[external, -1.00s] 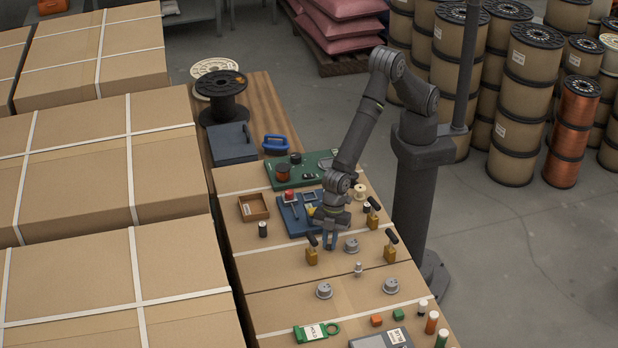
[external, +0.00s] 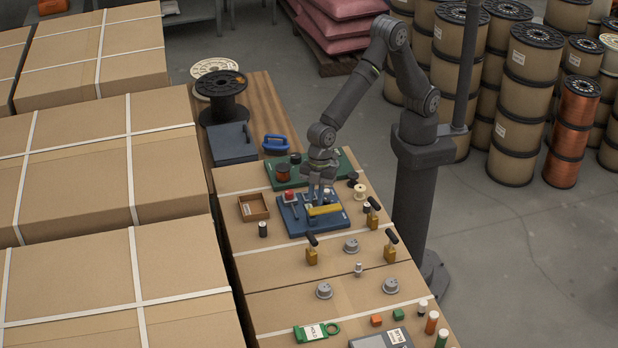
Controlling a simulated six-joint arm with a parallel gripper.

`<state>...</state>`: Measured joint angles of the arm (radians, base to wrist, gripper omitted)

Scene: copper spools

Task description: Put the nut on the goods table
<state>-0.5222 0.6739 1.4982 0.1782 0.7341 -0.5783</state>
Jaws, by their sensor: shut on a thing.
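My gripper (external: 318,203) points down over the blue board (external: 292,224) on the cardboard-covered table. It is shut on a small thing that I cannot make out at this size. A yellow bar (external: 325,210) shows right at the jaws, low over the board; I cannot tell whether it touches them. I cannot pick out the nut for certain. A small silver piece (external: 358,269) stands nearer the front, apart from my gripper. I cannot tell which surface is the goods table; a wooden tabletop (external: 262,95) lies at the back.
Beside the blue board are a green board (external: 341,160), a brown open box (external: 253,207) and brass-coloured blocks with black handles (external: 312,254). Grey round flanged parts (external: 351,246) stand in front. Large strapped cartons (external: 75,170) border the left. Bare cardboard lies at the front left.

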